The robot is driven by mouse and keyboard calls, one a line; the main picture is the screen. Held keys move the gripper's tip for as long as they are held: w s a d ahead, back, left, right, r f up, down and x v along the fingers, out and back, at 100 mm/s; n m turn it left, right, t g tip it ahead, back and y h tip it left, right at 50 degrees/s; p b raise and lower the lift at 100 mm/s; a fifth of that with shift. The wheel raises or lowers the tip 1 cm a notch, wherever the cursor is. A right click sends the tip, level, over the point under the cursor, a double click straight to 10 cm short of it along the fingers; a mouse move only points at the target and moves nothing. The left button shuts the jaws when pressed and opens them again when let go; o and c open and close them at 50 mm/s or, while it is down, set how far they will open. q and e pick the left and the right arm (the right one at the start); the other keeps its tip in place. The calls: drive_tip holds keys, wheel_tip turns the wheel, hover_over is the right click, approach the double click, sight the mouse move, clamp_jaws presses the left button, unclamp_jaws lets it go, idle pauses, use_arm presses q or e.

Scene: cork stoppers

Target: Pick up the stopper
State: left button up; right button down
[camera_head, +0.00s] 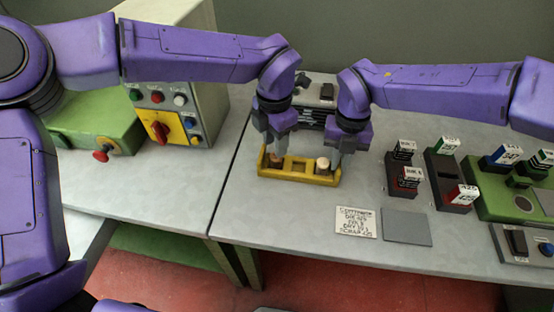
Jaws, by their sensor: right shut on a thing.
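A yellow rack (299,178) with square openings stands on the grey table. A pale stopper (323,164) is at its right end, and a brownish stopper (275,158) is at its left end. My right gripper (330,159) is down at the right end of the rack, shut on the pale stopper. My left gripper (275,148) points down at the left end, at the brownish stopper. Its fingers partly cover that stopper, and I cannot tell whether they are open or shut. The middle of the rack looks empty.
A control box (170,120) with knobs stands at the left. Dark holders (404,176) with labelled blocks and a green tray (497,195) are at the right. A written card (356,222) and a grey plate (407,227) lie in front. The table left of the card is clear.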

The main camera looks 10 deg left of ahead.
use_arm(q)
wheel_tip(320, 180, down, 4)
drive_tip(key=shift+w+d+f, duration=0.1)
drive_tip(key=shift+d+f, duration=0.05)
drive_tip(key=shift+f, duration=0.1)
drive_tip(key=c, duration=0.7)
drive_tip(key=shift+r, duration=0.1)
use_arm(e)
drive_tip(key=c, duration=1.1)
unclamp_jaws()
use_arm(q)
wheel_tip(320, 180, up, 10)
drive_tip(key=shift+f, duration=0.1)
